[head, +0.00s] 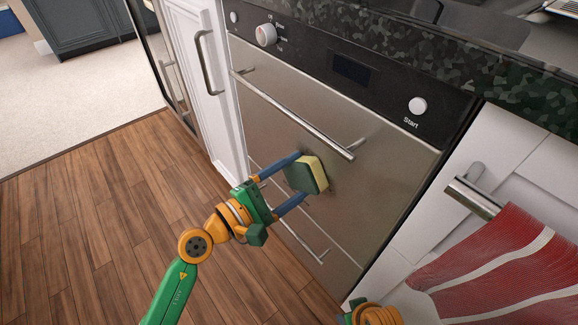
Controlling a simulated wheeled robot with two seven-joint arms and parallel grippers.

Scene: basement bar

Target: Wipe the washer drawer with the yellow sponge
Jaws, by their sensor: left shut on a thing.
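The washer drawer (270,113) is the large steel front with a long bar handle, below a black control panel. My left gripper (301,181) is shut on the sponge (318,174), which has a yellow layer and a dark green layer. The yellow side faces the steel front, just below the right part of the handle. The sponge looks to be at or very near the surface; I cannot tell if it touches. A dark smudge shows on the steel beside the sponge. Part of my right arm shows at the bottom edge; its gripper is out of view.
The bar handle (292,115) juts out above the sponge, and a lower handle (300,240) sits below. A red striped towel (500,270) hangs from a cabinet handle (472,195) at right. A dark speckled countertop (450,60) overhangs the panel. The wooden floor at left is clear.

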